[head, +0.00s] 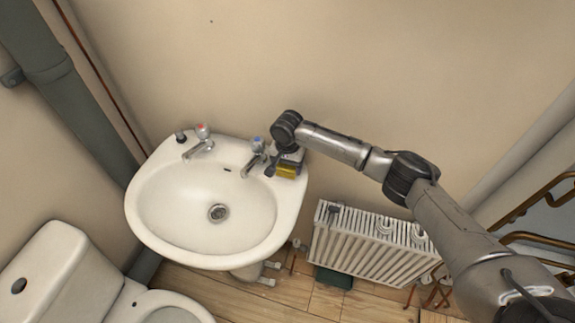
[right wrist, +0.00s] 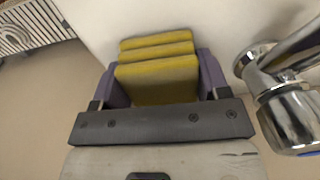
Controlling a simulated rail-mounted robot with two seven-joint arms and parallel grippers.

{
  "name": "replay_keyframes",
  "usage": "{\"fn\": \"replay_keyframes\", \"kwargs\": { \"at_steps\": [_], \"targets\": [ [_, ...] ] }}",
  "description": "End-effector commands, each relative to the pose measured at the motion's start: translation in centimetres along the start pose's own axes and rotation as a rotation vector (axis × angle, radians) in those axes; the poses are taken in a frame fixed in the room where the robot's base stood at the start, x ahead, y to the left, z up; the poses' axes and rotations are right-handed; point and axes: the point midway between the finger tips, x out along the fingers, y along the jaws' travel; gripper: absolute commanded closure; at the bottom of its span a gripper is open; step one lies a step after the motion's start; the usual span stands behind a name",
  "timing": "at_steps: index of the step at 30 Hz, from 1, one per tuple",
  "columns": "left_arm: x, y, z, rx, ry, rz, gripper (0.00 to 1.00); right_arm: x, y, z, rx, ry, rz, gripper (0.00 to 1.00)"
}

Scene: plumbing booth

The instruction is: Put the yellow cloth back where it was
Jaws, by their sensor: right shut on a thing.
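The yellow cloth (head: 286,171) is at the back right corner of the white sink (head: 160,222), beside the blue-topped tap (head: 256,151). My right gripper (head: 288,164) is over that corner and shut on the cloth. In the right wrist view the cloth (right wrist: 157,72) shows as folded yellow layers between the two purple fingers (right wrist: 160,84). The white sink surface is just beyond it. I cannot tell whether the cloth touches the sink. The wrist hides part of the cloth in the head view. My left gripper is not in view.
A chrome tap (right wrist: 285,75) stands close to the right of the gripper in the right wrist view. A red-topped tap (head: 201,140) is on the sink's back left. A white radiator (head: 362,245) is right of the sink, and a toilet (head: 62,265) is at lower left.

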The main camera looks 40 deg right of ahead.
Motion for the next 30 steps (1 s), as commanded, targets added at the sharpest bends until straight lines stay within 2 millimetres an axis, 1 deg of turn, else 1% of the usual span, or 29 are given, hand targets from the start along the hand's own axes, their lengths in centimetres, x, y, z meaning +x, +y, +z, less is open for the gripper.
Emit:
{"fn": "replay_keyframes", "kwargs": {
  "at_steps": [2,3,10,17,20,23,30],
  "targets": [
    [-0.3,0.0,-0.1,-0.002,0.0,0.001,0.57,0.1,0.0,0.0,0.001,-0.002,0.001,0.5],
    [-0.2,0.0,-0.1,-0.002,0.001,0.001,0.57,0.2,0.0,0.0,0.001,-0.001,0.001,0.28],
    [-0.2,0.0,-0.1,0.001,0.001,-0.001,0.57,0.2,0.0,0.0,0.0,0.0,0.0,0.06],
    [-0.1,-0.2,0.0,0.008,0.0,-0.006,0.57,0.2,0.0,0.0,0.0,0.0,0.0,0.06],
    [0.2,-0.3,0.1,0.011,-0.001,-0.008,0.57,-0.2,0.0,0.0,-0.001,0.001,-0.001,0.06],
    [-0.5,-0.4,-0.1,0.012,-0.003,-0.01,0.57,-1.7,-0.1,0.0,0.0,0.001,-0.002,0.06],
    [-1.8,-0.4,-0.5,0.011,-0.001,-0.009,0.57,-6.3,0.0,0.0,0.001,0.0,-0.002,0.06]
  ]
}}
